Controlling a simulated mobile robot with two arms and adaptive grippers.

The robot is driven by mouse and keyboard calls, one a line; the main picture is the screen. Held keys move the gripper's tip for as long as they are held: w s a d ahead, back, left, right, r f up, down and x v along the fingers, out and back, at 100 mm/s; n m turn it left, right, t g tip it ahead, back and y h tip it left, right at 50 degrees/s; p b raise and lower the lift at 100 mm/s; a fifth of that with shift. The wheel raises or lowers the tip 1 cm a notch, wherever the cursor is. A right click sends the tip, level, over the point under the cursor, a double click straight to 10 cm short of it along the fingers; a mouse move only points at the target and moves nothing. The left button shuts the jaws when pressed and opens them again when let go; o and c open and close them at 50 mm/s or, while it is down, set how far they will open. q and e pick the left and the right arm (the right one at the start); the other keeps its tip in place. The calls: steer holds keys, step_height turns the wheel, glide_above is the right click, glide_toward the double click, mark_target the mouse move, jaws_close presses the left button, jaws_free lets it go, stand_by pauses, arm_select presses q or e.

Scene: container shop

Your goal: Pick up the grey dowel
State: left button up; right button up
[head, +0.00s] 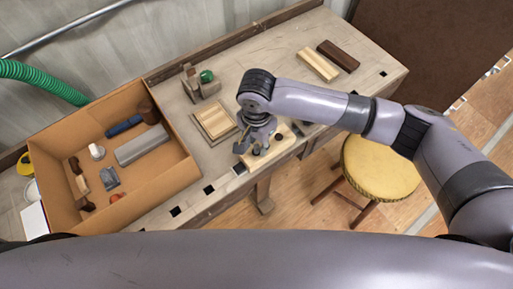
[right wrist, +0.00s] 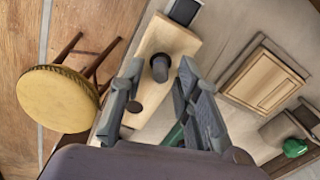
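The grey dowel (right wrist: 160,68) stands upright on a pale wooden board (right wrist: 176,45) in the right wrist view. The board also shows at the front edge of the workbench in the head view (head: 285,143). My right gripper (right wrist: 160,78) is open, its two fingers on either side of the dowel in the picture, with visible gaps to both. In the head view my right gripper (head: 256,140) points down over the board's left part and makes the dowel hard to pick out. A dark round hole (right wrist: 134,107) is in the board. My left gripper is not in view.
A cardboard box (head: 180,178) with several tools is at left. A framed wooden panel (head: 214,122) and a vise-like tool with a green part (head: 207,76) lie behind the gripper. Two wood blocks lie at the back right. A round stool (head: 380,168) stands before the bench.

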steer(key=c, duration=0.6)
steer(key=shift+r, duration=0.15)
